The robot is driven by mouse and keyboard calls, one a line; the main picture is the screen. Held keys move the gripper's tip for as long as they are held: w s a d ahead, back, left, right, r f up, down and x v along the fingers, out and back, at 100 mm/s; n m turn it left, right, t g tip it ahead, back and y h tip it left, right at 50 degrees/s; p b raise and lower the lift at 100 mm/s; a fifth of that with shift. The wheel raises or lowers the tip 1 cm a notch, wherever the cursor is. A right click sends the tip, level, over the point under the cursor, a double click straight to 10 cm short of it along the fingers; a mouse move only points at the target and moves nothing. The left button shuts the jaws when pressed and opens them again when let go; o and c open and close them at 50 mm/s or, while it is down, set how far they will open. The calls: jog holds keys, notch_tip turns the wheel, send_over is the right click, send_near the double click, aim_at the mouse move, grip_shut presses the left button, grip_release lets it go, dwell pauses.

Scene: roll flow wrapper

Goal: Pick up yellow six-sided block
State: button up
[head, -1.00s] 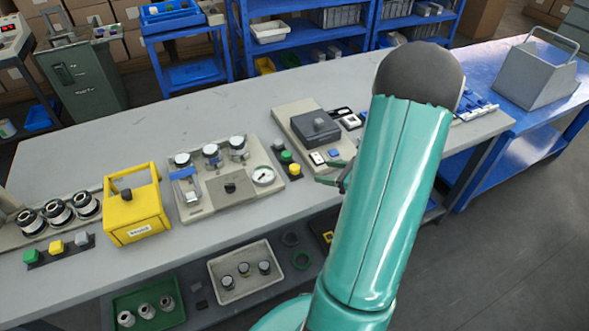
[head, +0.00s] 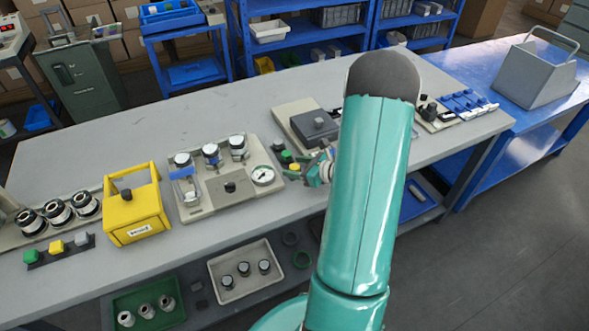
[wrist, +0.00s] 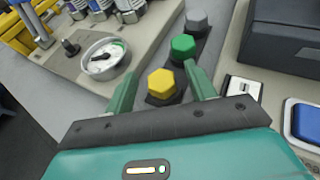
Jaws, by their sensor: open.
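The yellow six-sided block (wrist: 161,83) sits at the near end of a dark strip in the wrist view. In the head view the yellow block (head: 295,167) shows just beside my gripper. My gripper (wrist: 160,85) is open, with one green finger on each side of the yellow block in the picture. The fingers do not visibly touch it, and I cannot tell how high they are above it. A green six-sided block (wrist: 183,47) and a grey block (wrist: 196,21) stand farther along the same strip.
A panel with a round gauge (wrist: 104,58) lies left of the strip. A dark box (wrist: 284,38) and a blue button (wrist: 306,119) lie to the right. A second strip with green, yellow and grey blocks (head: 56,247) is at the far left of the table.

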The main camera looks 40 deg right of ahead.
jog(key=c, duration=1)
jog(key=shift+r, duration=0.1)
